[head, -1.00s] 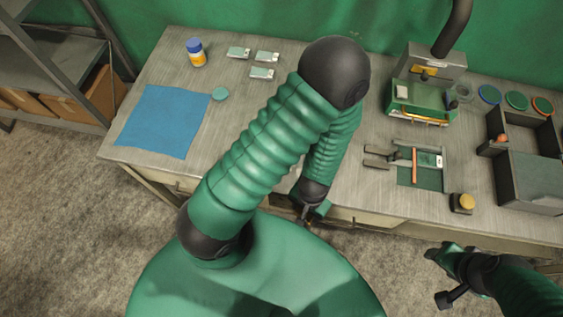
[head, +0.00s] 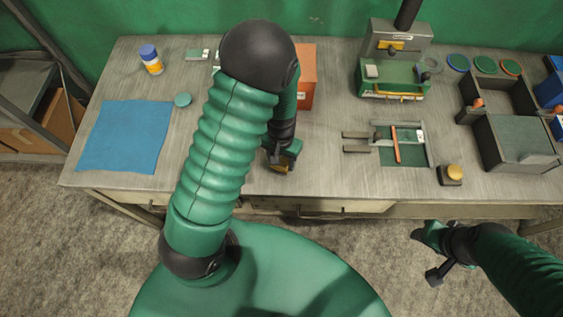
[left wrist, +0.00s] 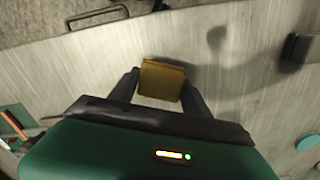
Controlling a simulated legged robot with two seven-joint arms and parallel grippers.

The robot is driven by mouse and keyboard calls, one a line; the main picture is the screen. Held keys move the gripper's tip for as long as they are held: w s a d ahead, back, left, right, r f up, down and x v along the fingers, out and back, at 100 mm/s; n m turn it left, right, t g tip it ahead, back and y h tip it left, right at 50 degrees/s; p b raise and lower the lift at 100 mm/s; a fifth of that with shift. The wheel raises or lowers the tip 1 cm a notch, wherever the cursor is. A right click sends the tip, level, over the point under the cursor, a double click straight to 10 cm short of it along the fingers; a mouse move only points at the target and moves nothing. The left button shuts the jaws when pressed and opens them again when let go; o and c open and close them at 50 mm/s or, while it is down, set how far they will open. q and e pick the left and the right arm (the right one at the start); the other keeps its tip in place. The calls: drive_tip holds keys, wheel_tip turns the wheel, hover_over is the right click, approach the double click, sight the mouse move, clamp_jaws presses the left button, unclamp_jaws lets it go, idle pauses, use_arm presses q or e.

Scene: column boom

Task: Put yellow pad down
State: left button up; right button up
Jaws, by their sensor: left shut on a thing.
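The yellow pad (left wrist: 161,80) is a small dull-yellow square block, seen in the left wrist view between the two dark fingers of my left gripper (left wrist: 158,88). The gripper is shut on it. In the head view my left gripper (head: 281,165) is over the front part of the grey table (head: 330,180), left of the middle, and a bit of the pad shows at its tip. I cannot tell whether the pad touches the table top. My right gripper (head: 428,236) hangs in front of the table, apart from everything; its jaws are too small to read.
An orange box (head: 307,75) stands behind my left arm. Right are a green fixture (head: 392,75), a jig with a red bar (head: 396,145), a yellow-topped button (head: 454,172) and dark bins (head: 515,142).

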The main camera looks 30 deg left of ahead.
sight(283, 166)
use_arm(q)
drive_tip(key=f, duration=0.3)
drive_tip(key=shift+d+f, duration=0.1)
drive_tip(key=shift+d, duration=0.25)
use_arm(e)
drive_tip(key=shift+s+d+r, duration=0.1)
drive_tip(key=shift+d, duration=0.35)
use_arm(q)
drive_tip(key=shift+f, duration=0.15)
